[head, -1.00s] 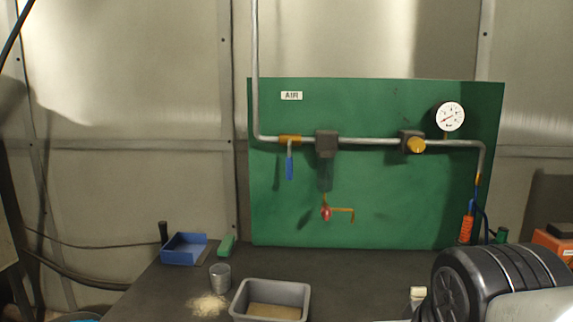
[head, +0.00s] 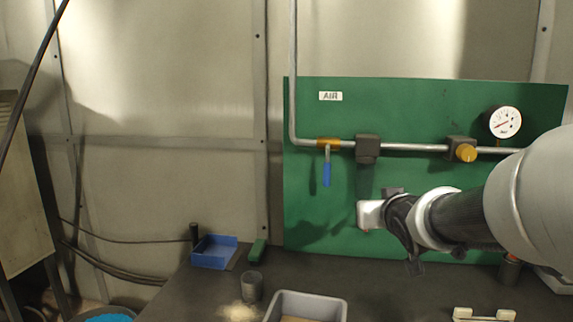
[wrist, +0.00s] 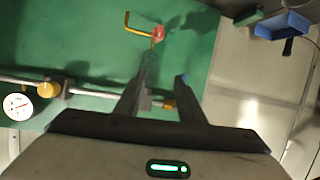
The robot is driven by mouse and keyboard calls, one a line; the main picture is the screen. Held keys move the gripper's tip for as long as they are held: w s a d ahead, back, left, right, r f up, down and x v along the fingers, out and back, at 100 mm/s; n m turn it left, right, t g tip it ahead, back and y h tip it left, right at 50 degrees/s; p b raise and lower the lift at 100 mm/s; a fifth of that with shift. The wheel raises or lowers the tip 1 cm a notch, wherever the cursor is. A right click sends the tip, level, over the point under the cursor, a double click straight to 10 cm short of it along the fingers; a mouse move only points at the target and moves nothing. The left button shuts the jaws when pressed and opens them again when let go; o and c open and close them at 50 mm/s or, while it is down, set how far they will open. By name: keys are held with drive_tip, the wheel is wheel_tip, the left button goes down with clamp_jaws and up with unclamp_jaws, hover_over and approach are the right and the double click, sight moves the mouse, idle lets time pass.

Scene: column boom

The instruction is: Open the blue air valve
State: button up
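The blue valve lever (head: 327,174) hangs straight down from the brass valve body (head: 328,144) on the grey pipe, crosswise to the pipe, in the head view. My gripper (head: 372,214) is to the right of the lever and lower, in front of the green board. In the wrist view, which is upside down, my gripper (wrist: 163,82) is open with nothing between its fingertips. The brass body (wrist: 168,103) shows between the fingers. A bit of the blue lever (wrist: 181,79) shows at the right finger's tip; the rest is hidden behind that finger.
A yellow knob (head: 466,153) and a gauge (head: 505,122) are to the right on the green board (head: 430,110). A blue bin (head: 214,252) and grey tray (head: 306,306) are on the bench.

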sight(327, 165)
drive_tip(key=w+a+n+t+y+p, duration=0.1)
drive_tip(key=w+a+y, duration=0.2)
drive_tip(key=w, duration=1)
drive_tip(key=w+a+r+n+t+y+p, duration=0.1)
drive_tip(key=w+a, duration=0.4)
drive_tip(key=w, duration=0.8)
drive_tip(key=shift+w+a+r+n+t+y, duration=0.15)
drive_tip(key=shift+w+n+t+y, duration=0.2)
drive_tip(key=shift+n+t+y, duration=0.5)
drive_tip(key=shift+m, duration=0.25)
clamp_jaws()
